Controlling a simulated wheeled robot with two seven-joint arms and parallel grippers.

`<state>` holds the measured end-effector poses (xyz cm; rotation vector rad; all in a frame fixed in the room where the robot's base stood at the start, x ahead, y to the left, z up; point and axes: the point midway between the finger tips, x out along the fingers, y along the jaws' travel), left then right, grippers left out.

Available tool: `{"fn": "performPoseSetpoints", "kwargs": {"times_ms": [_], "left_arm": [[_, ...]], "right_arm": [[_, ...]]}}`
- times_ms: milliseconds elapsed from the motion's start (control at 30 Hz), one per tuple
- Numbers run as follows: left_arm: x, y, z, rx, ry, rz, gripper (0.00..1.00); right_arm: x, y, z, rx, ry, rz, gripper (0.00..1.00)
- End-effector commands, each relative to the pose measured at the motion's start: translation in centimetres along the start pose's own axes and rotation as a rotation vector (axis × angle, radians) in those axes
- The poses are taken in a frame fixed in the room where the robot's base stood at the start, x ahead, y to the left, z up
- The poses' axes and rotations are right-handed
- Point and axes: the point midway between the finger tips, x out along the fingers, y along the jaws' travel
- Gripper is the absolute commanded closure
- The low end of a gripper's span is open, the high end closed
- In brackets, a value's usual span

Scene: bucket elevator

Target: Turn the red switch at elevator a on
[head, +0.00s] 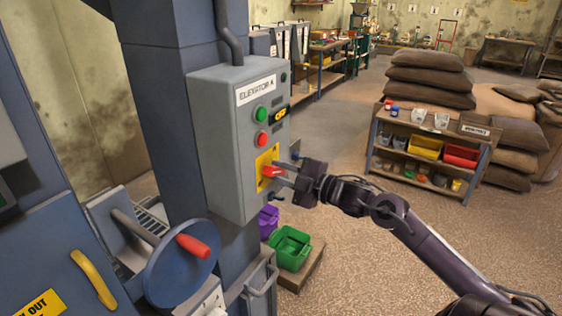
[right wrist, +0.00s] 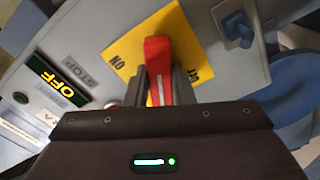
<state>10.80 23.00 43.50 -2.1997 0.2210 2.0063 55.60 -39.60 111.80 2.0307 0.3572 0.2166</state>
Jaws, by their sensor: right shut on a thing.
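The grey control box labelled Elevator A (head: 222,140) is mounted on a blue-grey column in the head view. The red switch (head: 271,171) sits on a yellow plate (head: 263,160) low on its front face. My right gripper (head: 282,172) is shut on the red switch, coming from the right. In the right wrist view the red switch handle (right wrist: 157,62) lies between the two dark fingers. The yellow plate (right wrist: 120,48) shows ON on the left and OFF on the right, with the handle between them. A display (right wrist: 60,81) reads OFF. My left gripper is not in view.
Green (head: 261,113) and red (head: 261,139) buttons sit above the switch. A blue handwheel (head: 180,262) with a red knob stands at lower left. A shelf (head: 425,150) with bins stands right. Open floor lies between.

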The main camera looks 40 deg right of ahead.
Motion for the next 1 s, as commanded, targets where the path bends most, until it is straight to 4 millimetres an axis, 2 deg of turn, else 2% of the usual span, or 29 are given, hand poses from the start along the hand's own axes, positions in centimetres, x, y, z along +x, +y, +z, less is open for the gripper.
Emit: {"fn": "performPoseSetpoints", "kwargs": {"times_ms": [33,500,1000], "left_arm": [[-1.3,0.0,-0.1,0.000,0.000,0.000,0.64],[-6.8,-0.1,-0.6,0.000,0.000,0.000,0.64],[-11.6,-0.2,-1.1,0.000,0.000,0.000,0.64]], "right_arm": [[0.0,0.5,-0.2,0.049,-0.001,0.000,1.00],[0.0,0.5,-0.2,0.496,-0.003,0.000,1.00],[0.0,0.2,-0.1,0.922,-0.003,-0.002,1.00]]}}
